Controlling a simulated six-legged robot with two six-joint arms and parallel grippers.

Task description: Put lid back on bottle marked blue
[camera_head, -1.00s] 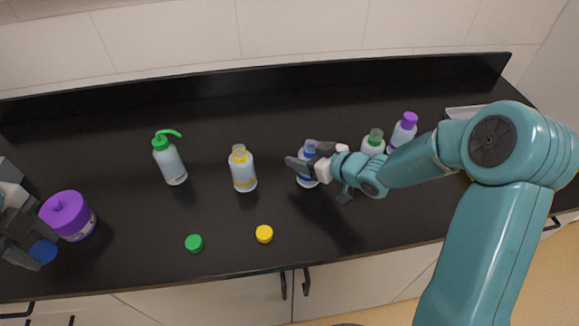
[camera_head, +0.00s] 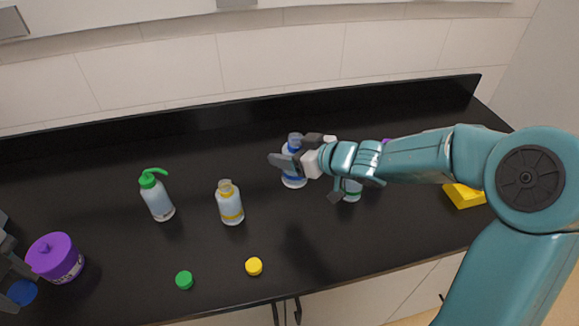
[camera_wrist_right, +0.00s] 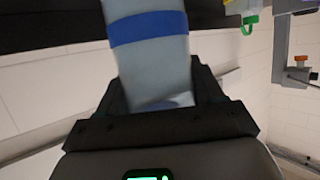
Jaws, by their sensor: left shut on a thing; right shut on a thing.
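The bottle with the blue band (camera_head: 293,167) is open at its top and held upright, apparently above the black counter. My right gripper (camera_head: 292,162) is shut on it from the right. In the right wrist view the blue-banded bottle (camera_wrist_right: 150,50) fills the space between the two dark fingers. A blue lid (camera_head: 22,292) is at the far left edge of the head view. My left gripper (camera_head: 14,284) is shut on this lid and is partly cut off by the frame.
A purple-lidded jar (camera_head: 55,258) stands close to my left gripper. A green spout bottle (camera_head: 157,196) and a yellow-banded bottle (camera_head: 229,204) stand mid-counter. Green (camera_head: 184,280) and yellow (camera_head: 254,267) lids lie in front. A green-marked bottle (camera_head: 352,190) is partly behind my right arm.

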